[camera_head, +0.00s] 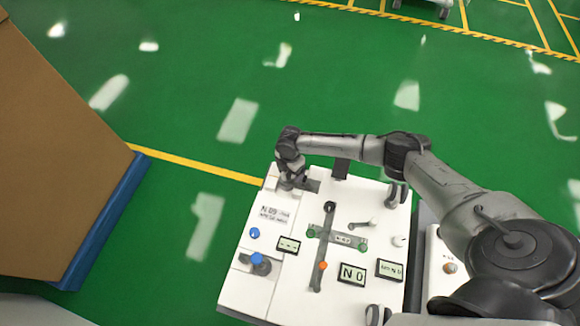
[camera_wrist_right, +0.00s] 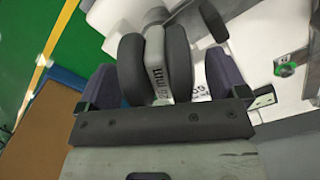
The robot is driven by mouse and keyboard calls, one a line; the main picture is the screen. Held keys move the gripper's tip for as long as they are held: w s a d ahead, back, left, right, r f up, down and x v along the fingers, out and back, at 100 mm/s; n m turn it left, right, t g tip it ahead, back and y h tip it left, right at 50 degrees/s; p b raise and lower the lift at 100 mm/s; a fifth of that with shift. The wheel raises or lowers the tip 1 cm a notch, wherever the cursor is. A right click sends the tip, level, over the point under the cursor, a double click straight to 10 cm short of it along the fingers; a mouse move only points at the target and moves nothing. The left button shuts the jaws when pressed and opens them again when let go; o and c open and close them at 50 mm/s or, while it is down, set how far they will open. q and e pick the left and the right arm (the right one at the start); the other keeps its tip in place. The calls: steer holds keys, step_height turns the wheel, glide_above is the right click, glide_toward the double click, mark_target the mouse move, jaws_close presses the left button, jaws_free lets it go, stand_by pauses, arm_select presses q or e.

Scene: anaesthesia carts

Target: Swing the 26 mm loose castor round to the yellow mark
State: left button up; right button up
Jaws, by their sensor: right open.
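The castor marked "26 mm" (camera_wrist_right: 155,62) has two dark wheels on a pale grey fork and shows in the right wrist view. My right gripper (camera_wrist_right: 160,80) is open, with one purple-grey finger on each side of the wheels. I cannot tell whether the fingers touch them. In the head view my right gripper (camera_head: 290,182) is over the far left corner of the white panel (camera_head: 240,290), and the castor there is largely hidden by it. I cannot make out a yellow mark on the castor's mount. My left gripper is not in view.
A brown box (camera_head: 60,150) stands at left; green floor lies beyond.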

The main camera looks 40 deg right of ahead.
steer(key=shift+r, duration=0.55)
step_height(320, 180, up, 13)
steer(key=p, duration=0.3)
steer(key=shift+p, duration=0.4)
steer(key=shift+f, duration=0.1)
